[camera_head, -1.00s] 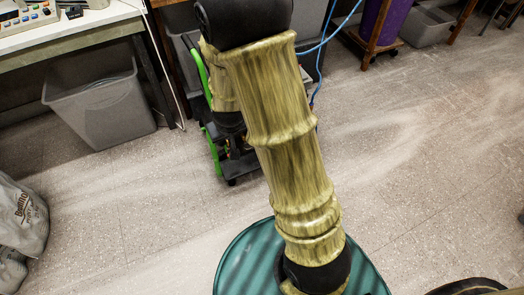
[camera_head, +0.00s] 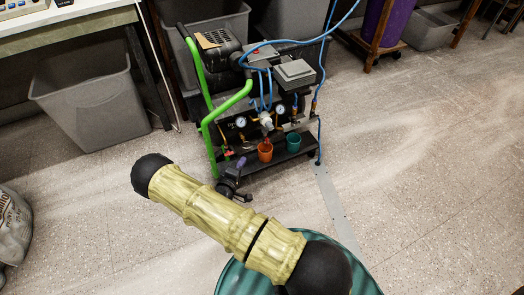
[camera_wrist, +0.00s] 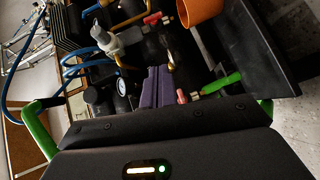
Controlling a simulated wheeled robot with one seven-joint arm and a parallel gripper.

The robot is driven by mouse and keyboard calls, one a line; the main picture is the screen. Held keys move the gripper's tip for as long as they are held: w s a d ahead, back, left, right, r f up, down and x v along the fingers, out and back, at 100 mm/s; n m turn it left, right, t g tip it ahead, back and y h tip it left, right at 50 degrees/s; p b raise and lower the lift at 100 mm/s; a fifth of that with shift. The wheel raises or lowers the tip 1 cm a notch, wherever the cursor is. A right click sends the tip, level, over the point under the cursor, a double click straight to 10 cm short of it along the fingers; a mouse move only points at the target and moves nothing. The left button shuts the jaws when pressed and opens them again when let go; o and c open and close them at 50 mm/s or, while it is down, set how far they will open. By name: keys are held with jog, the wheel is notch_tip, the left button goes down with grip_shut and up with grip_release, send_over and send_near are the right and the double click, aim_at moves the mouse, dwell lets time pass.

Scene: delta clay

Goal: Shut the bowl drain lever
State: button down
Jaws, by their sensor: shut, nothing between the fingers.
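A pale filter bowl (camera_head: 266,119) hangs on the front of the compressor cart, above an orange cup (camera_head: 265,152). It also shows in the wrist view (camera_wrist: 118,40). A small pink-red lever (camera_wrist: 155,18) sits at the bowl's lower end, between bowl and cup; whether it stands open or shut I cannot tell. My gripper (camera_head: 240,164) is in front of the cart's lower left side, to the left of the cup. In the wrist view its purple fingers (camera_wrist: 158,78) are together and empty, apart from the bowl's lever.
Another pink-red handle (camera_wrist: 182,96) and a green lever (camera_wrist: 222,82) lie close to my fingertips. Gauges (camera_head: 240,122), a green cup (camera_head: 293,143), blue hoses (camera_head: 285,40) and the green cart handle (camera_head: 205,125) crowd the front. The floor right of the cart is clear.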

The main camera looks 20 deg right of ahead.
jog(key=shift+s+d+f+n+t+h, duration=0.15)
jog(key=shift+s+f+n+t+h, duration=0.4)
jog(key=shift+f+n+t, duration=0.3)
jog(key=b, duration=0.8)
send_near(267, 137)
jog(key=w+d, duration=0.1)
jog(key=w, duration=0.2)
jog(key=w+d+f, duration=0.1)
jog(key=shift+w+d+f, duration=0.1)
jog(key=shift+w+d, duration=0.15)
jog(key=shift+d, duration=0.45)
jog(key=shift+r, duration=0.2)
jog(key=shift+a+r+p, duration=0.1)
jog(key=shift+p, duration=0.3)
